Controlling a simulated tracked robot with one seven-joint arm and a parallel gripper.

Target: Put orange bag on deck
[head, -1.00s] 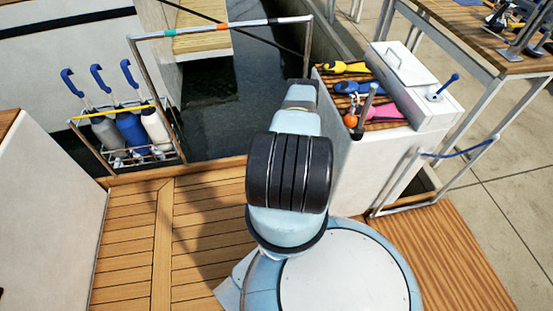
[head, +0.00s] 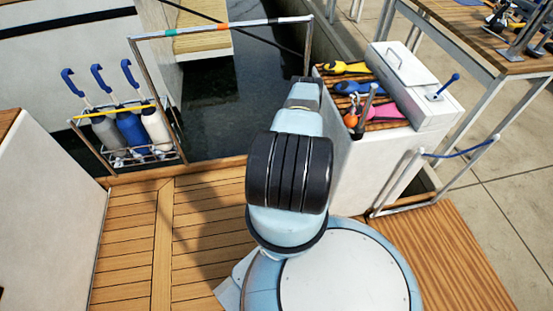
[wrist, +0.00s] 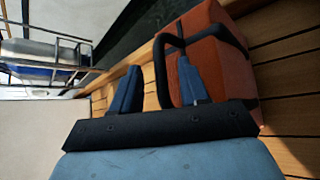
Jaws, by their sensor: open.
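The orange bag (wrist: 223,62), a boxy shape with black straps, shows in the wrist view at the upper right, over wooden planks. Its black handle (wrist: 161,72) runs up between my fingers. My gripper (wrist: 158,64) is open, with the right finger in front of the bag's side and the left finger to the left of the handle. I cannot tell whether either finger touches the handle, or whether the bag rests on the planks. In the head view the bag and my gripper are hidden behind my arm. The slatted deck (head: 205,215) shows there, bare on the left.
A rack of fenders (head: 130,128) stands at the deck's back left edge, beyond which is dark water (head: 245,95). A white locker (head: 365,175) with winch handles and a box on top stands right of my arm. A workbench (head: 480,40) is farther right.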

